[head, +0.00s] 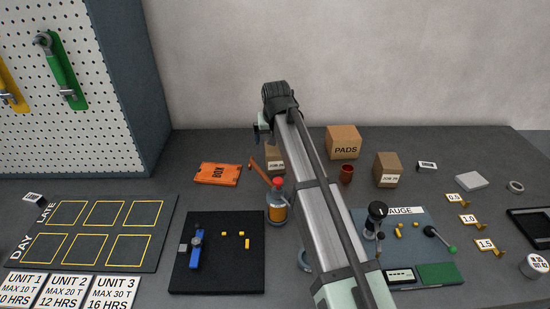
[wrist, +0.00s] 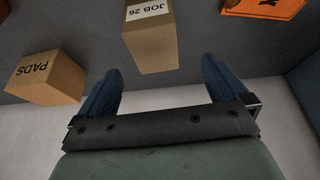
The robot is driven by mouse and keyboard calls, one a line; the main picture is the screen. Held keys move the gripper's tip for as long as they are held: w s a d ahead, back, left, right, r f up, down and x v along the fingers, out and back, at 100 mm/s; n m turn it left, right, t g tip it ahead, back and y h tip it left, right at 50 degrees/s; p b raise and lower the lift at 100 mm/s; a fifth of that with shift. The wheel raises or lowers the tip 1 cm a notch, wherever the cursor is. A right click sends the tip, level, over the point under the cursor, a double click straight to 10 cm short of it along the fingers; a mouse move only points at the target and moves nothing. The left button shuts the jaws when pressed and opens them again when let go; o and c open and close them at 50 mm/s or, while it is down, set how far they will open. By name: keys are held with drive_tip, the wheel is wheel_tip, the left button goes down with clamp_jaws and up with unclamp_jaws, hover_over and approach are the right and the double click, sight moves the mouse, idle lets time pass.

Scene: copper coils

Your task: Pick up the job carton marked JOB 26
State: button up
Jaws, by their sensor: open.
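The brown job carton marked JOB 26 (wrist: 152,45) shows in the wrist view, upside down, its white label at the top edge of the frame. In the head view a small carton (head: 275,151) stands behind my arm, partly hidden, its label too small to read surely. My gripper (wrist: 163,67) is open and empty. In the wrist view its two dark blue fingers lie on either side of the carton, with a gap at each side. I cannot tell how far the carton is from the fingertips. The fingers are not clear in the head view.
The PADS carton (head: 342,143) stands to the right of my arm, and also shows in the wrist view (wrist: 45,79). Another labelled carton (head: 388,171) and a red cup (head: 346,174) are near it. An amber bottle (head: 277,207) stands in front.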

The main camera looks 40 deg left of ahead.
sight(273, 148)
drive_tip(key=x, duration=0.6)
drive_tip(key=shift+d+x, duration=0.25)
drive_tip(key=shift+x, duration=1.1)
drive_tip(key=shift+d+x, duration=0.2)
drive_tip(key=shift+x, duration=1.2)
drive_tip(key=shift+w, duration=0.15)
drive_tip(key=shift+c, duration=0.3)
drive_tip(key=c, duration=1.1)
